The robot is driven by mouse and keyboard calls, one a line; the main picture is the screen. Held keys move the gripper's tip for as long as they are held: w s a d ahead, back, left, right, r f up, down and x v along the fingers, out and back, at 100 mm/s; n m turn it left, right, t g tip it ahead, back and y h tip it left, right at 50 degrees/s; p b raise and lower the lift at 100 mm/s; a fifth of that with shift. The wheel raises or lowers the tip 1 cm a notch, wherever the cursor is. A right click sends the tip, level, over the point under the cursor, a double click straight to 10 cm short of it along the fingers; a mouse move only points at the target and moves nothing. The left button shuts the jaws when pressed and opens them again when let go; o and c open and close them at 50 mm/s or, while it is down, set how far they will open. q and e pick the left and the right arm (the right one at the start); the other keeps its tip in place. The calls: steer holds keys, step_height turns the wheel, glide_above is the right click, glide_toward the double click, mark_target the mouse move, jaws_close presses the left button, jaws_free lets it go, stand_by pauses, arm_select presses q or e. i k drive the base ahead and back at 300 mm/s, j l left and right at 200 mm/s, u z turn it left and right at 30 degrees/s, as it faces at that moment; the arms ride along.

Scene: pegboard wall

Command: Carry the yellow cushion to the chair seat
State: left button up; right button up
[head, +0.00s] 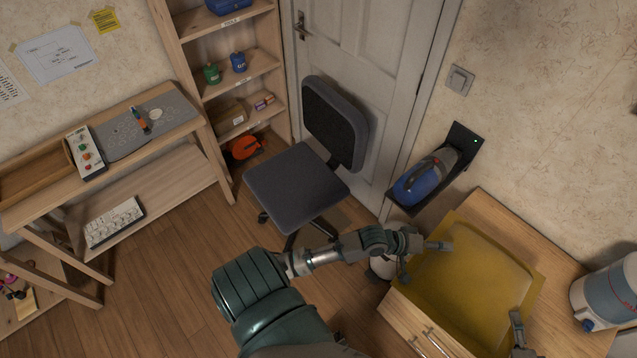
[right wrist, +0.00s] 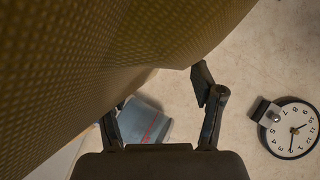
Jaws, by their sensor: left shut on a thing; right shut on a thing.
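The yellow cushion (head: 468,272) is at the lower right in the head view, over the wooden cabinet; I cannot tell whether it touches the cabinet top. My left gripper (head: 424,260) is shut on its left edge. My right gripper (head: 518,328) is shut on its right edge, near the bottom of the view.
A wooden cabinet (head: 408,325) stands under the cushion. A blue handheld vacuum (head: 425,178) sits on a wall holder beside it. A white-and-blue container (head: 607,292) stands at the far right. A shelf (head: 243,80) and workbench (head: 150,140) are left of the chair. Floor before the chair is clear.

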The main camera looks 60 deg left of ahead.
mark_target(292, 182)
steer(key=k+u, duration=0.4)
steer(key=u, duration=0.25)
steer(key=j+u, duration=0.2)
steer(key=j, duration=0.2)
steer(key=i+j+u, duration=0.15)
steer(key=j, duration=0.2)
steer(key=j+u, duration=0.2)
steer(key=j, duration=0.2)
steer(key=i+j, duration=0.1)
steer(key=j, duration=0.2)
steer(key=i+j, duration=0.1)
steer(key=j, duration=0.15)
steer(key=i+j, duration=0.1)
steer(key=j, duration=0.2)
